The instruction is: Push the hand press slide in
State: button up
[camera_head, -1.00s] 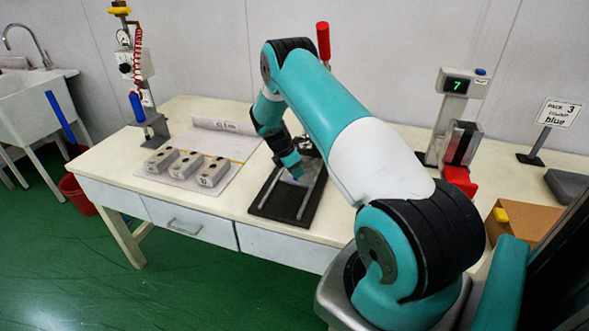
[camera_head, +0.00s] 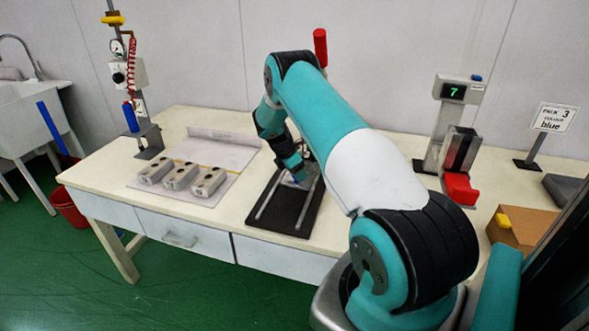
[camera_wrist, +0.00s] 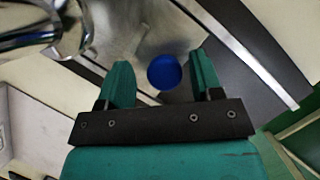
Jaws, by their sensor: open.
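The hand press stands on the table behind my arm. Its black base with two silver rails (camera_head: 285,205) and its red lever handle (camera_head: 321,47) show in the head view, and its middle is mostly hidden by my arm. In the wrist view a shiny metal plate, seemingly the slide (camera_wrist: 143,50), lies between the rails. A round blue thing (camera_wrist: 164,72) shows over it, between my fingers, with a gap on each side. My gripper (camera_wrist: 161,80) is open and points down at the press; it also shows over the base in the head view (camera_head: 298,178). I cannot tell whether it touches the slide.
Several grey moulds (camera_head: 181,176) lie on a mat to the left. A stand with a gauge and red coiled hose (camera_head: 133,75) is behind them. A dispenser reading 7 (camera_head: 454,90) with a red scoop (camera_head: 460,188) and a cardboard box (camera_head: 520,228) are at right.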

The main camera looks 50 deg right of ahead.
jog(key=b+v, duration=0.2)
jog(key=v, duration=1.5)
jog(key=shift+r, duration=0.2)
jog(key=s+a+r+m+t+y, duration=0.15)
jog(key=a+r, duration=0.35)
jog(key=a, duration=0.7)
jog(key=s+a+r+m+t+y, duration=0.1)
jog(key=s+a+r+t+y, duration=0.3)
jog(key=a, duration=0.8)
jog(key=s+a+r+m+g+y, duration=0.1)
jog(key=s+a+m+g, duration=0.1)
jog(key=s+a, duration=0.7)
jog(key=s+a+r+m+g+y, duration=0.1)
jog(key=s+a+r+m+y, duration=0.1)
jog(key=s+a, duration=0.8)
jog(key=s, duration=0.5)
jog(key=shift+s+a+r+g, duration=0.2)
jog(key=shift+s+r+g, duration=0.05)
jog(key=shift+s+g, duration=0.15)
